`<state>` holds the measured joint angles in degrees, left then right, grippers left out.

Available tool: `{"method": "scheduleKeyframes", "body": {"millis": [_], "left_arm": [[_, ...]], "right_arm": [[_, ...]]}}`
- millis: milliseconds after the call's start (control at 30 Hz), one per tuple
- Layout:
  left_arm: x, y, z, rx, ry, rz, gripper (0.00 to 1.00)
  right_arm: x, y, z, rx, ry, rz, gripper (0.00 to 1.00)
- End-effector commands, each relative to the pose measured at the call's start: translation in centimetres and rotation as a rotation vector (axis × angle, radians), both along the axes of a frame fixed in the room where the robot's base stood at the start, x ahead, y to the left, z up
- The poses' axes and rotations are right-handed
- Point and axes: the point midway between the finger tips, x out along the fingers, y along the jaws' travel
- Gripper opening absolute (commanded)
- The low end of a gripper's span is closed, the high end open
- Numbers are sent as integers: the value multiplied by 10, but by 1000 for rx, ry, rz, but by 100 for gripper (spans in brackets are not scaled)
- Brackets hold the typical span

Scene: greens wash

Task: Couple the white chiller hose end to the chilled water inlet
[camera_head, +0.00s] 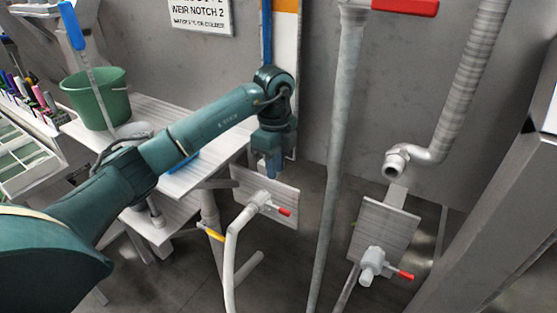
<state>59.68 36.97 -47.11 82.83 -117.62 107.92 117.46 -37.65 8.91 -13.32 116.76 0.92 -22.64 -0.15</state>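My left gripper (271,168) points down at the end of the teal arm, above a pale bracket plate (284,202). Its fingers are small and partly hidden, and I cannot tell whether they are open or shut. A white hose (231,262) rises from below to a hose end (261,198) with a red lever at this plate, below the gripper and apart from it. On the right, a grey pipe bends to an open threaded end (394,166); it may be the chilled water inlet, but no label shows. My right gripper is not in view.
A second plate (386,229) holds a grey fitting (372,263) with a red lever. A vertical pipe (338,150) stands between the two plates. A bench (200,178) with a green bucket (97,99) is at left. A grey column (500,200) bounds the right.

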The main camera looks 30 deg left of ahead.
Motion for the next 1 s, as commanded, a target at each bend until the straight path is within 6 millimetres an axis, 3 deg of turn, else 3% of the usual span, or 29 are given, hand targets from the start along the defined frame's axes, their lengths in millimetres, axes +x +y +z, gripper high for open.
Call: {"method": "scheduleKeyframes", "body": {"millis": [167,700,1000], "left_arm": [[-1,3,-15,13,6,11,18],[-1,2,-112,8,3,6,18],[0,1,-130,7,1,6,18]], "right_arm": [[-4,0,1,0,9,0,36],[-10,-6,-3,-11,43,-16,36],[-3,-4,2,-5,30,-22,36]]}}
